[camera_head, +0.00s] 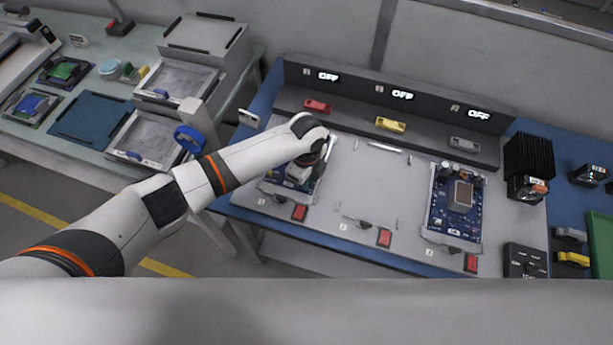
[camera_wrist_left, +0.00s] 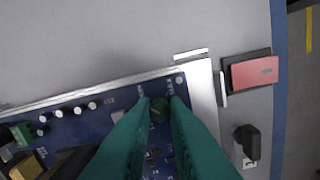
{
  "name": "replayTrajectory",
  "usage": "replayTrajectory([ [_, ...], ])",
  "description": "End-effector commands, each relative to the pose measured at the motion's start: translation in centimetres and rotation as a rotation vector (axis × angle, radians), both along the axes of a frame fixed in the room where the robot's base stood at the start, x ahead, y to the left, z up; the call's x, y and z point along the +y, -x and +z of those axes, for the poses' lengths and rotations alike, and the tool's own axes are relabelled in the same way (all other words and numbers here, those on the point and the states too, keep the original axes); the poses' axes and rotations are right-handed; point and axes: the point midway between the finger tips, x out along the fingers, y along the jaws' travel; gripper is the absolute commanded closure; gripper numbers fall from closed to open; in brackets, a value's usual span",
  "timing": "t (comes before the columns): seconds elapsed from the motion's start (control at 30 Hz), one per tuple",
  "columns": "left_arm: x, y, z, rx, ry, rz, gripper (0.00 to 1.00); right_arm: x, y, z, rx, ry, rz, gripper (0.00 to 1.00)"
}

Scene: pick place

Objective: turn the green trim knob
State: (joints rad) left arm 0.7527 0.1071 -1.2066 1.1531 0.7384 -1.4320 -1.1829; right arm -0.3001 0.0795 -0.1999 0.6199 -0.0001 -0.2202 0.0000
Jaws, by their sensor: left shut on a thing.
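The green trim knob (camera_wrist_left: 159,110) is a small dark round knob near the edge of a blue circuit board (camera_wrist_left: 75,128) in the left wrist view. My left gripper (camera_wrist_left: 159,103) has its two teal fingers closed around the knob, one on each side. In the head view my left gripper (camera_head: 299,174) is down over the left board (camera_head: 272,187) on the workbench; my arm hides the knob there. My right gripper is in neither view.
A red rocker switch (camera_wrist_left: 254,72) and a black knob (camera_wrist_left: 247,140) sit beside the board. A second board (camera_head: 437,215) lies to the right. Three displays read OFF on the back panel (camera_head: 355,86). A black finned block (camera_head: 529,160) stands at the right.

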Motion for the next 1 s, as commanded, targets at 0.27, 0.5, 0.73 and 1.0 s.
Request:
replayTrajectory([
  [0.27, 0.00, 0.01, 0.00, 0.001, 0.001, -0.019, 1.00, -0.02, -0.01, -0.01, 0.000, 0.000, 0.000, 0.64],
  [0.5, -0.01, 0.01, 0.00, 0.000, 0.000, -0.018, 1.00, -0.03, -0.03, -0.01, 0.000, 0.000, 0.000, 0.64],
  [0.73, 0.00, 0.00, 0.00, 0.000, 0.000, -0.017, 0.64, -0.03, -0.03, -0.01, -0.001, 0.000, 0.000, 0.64],
  [1.0, -0.01, -0.05, 0.52, -0.001, 0.001, -0.017, 0.64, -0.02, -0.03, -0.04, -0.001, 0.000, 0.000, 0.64],
])
